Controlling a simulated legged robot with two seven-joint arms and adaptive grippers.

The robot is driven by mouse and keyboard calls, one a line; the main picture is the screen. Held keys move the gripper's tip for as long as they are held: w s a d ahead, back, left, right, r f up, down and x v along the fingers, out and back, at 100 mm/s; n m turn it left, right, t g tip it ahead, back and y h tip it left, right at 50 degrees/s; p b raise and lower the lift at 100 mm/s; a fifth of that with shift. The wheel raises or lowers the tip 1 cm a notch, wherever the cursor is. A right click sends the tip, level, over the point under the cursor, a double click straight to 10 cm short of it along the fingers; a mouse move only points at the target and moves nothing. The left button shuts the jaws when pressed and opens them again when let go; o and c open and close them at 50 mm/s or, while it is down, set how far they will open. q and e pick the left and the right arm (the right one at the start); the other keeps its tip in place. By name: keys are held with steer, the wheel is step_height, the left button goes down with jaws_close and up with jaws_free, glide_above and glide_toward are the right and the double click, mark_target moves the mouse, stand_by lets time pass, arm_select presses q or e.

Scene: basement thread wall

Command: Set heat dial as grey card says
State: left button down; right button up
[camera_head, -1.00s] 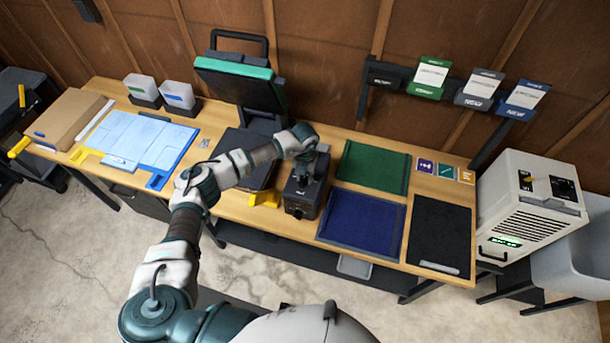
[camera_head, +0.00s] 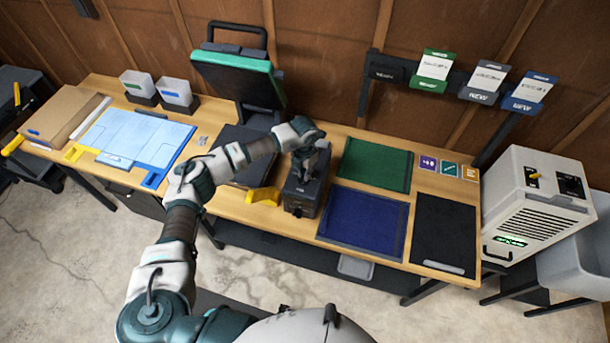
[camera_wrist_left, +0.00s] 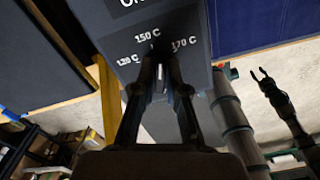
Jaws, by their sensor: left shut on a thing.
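The heat control box (camera_head: 304,197) is a dark block at the table's front edge, beside the heat press (camera_head: 238,80). In the left wrist view its face (camera_wrist_left: 125,50) carries the marks 120 C, 150 C and 170 C around a dial that the fingers mostly hide. My left gripper (camera_head: 305,168) points down at the box; in its wrist view the fingers (camera_wrist_left: 160,82) are shut on the dial. The grey card (camera_head: 488,78) hangs on the wall rack between a green and a blue card; its small print is unreadable. My right gripper (camera_wrist_left: 262,75) shows with fingers apart, away from the box.
Green (camera_head: 375,165), blue (camera_head: 362,222) and black (camera_head: 444,235) mats lie right of the box. A yellow part (camera_head: 263,197) sits just left of it. A white machine (camera_head: 535,205) with its own knobs stands beyond the table's right end.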

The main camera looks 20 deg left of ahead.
arm_select(q)
steer(key=m+b, duration=0.1)
steer(key=m, duration=0.1)
steer(key=m+b, duration=0.2)
steer(key=shift+s+d+f+m+b, duration=0.1)
steer(key=shift+f+m+b, duration=0.1)
steer(key=shift+m+b, duration=0.1)
steer(key=shift+r+m+b, duration=0.15)
steer(key=shift+m+b, duration=0.9)
steer(key=shift+m, duration=0.45)
steer(key=c, duration=1.2)
jaws_free()
steer(key=shift+r, duration=0.1)
step_height(320, 180, up, 12)
